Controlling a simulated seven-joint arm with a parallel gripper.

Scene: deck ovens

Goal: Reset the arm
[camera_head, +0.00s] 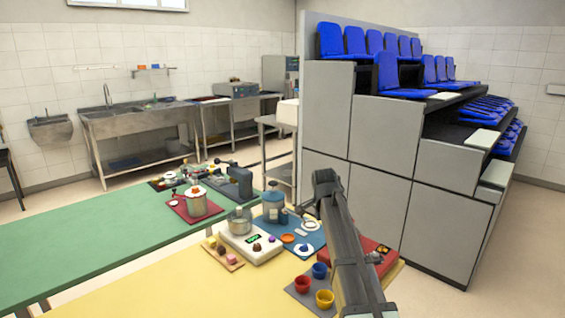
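My arm rises from the bottom edge, right of centre, as dark grey links. Its upper end stands above the far right part of the yellow table (190,290), in front of the grey tiered stand. I cannot make out gripper fingers anywhere; the end of the arm seems hidden behind its own links or out of sight. No object can be seen held. The arm covers part of a red board (384,247) at the table's right end.
Near the arm are red (302,284), blue (320,270) and yellow (325,299) cups on a grey mat. A white scale (262,247) bears a metal pot (240,221). A green table (90,245) adjoins on the left. The yellow table's front left is clear.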

